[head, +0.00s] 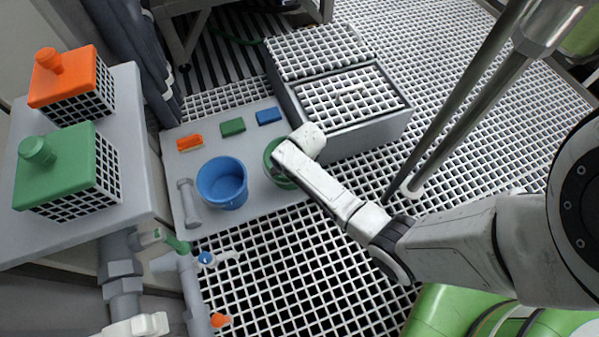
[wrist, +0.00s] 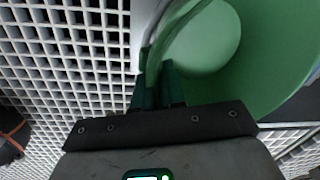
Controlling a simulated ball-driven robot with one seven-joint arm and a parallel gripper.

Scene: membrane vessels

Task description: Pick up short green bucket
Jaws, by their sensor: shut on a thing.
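The green bucket (head: 268,158) is at the right part of the pale board, mostly hidden behind the end of my arm in the head view. In the wrist view the green bucket (wrist: 262,65) fills the upper right, and I look into its open inside. My gripper (wrist: 158,90) is shut on the bucket's wall near the rim, with dark green fingers on either side of it. In the head view the fingers are hidden by my wrist. I cannot tell whether the bucket rests on the board or is raised.
A blue bucket (head: 222,186) stands to the left on the pale board (head: 237,148). Orange (head: 190,143), green (head: 232,127) and blue (head: 269,116) blocks lie behind. A grey bin (head: 368,132) is close at the right. Pipes with valves (head: 186,270) stand front left.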

